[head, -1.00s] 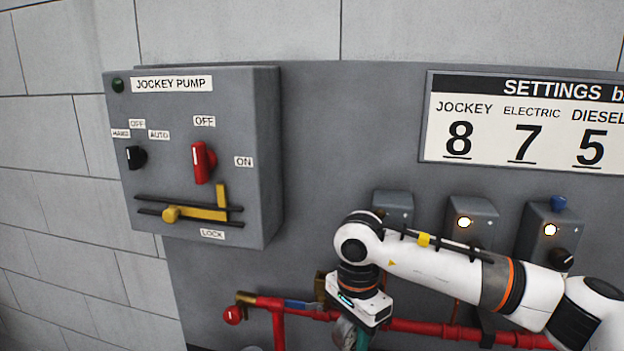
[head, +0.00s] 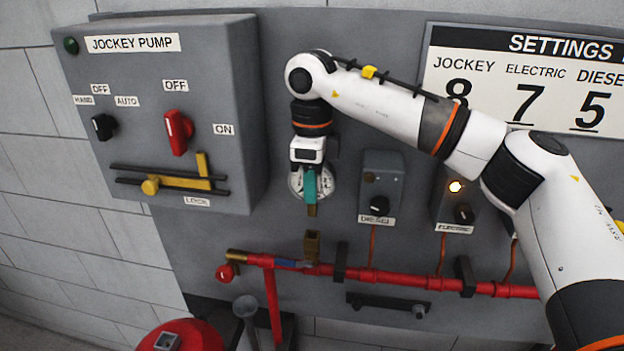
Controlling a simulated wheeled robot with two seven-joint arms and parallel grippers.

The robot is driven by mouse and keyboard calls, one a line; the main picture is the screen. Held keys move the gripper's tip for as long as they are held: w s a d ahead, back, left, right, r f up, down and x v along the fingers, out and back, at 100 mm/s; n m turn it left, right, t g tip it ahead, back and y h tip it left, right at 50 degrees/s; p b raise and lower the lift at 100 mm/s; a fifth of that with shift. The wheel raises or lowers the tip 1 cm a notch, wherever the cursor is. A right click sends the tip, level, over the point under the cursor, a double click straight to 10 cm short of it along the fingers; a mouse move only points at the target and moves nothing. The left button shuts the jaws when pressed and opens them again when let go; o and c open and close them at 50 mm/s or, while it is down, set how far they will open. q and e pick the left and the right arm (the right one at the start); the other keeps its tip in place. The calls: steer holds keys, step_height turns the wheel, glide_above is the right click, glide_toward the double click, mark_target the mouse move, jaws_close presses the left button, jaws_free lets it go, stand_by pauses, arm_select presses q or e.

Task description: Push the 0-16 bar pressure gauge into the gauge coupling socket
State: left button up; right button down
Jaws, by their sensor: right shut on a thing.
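The pressure gauge (head: 296,183) has a round white face, partly hidden behind the teal fingers of my right gripper (head: 311,186). My right gripper points down and is shut on the gauge. A short brass stem (head: 311,210) points down below the fingers. The brass gauge coupling socket (head: 312,246) stands upright on the red pipe, nearly straight below the stem in the picture. A clear gap shows between stem and socket. The gauge's scale is too small to read. My left gripper is not in view.
The grey jockey pump box (head: 235,120) juts out left of the gauge. Small switch boxes labelled diesel (head: 380,185) and electric (head: 455,195) are to the right. The red pipe (head: 400,280) runs across below. A settings sign (head: 480,80) is behind my right arm.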

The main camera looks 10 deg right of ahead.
mark_target(312, 214)
steer(key=shift+f+b, duration=2.45)
steer(key=shift+f, duration=1.4)
steer(key=c, duration=1)
jaws_free()
steer(key=shift+c, duration=0.2)
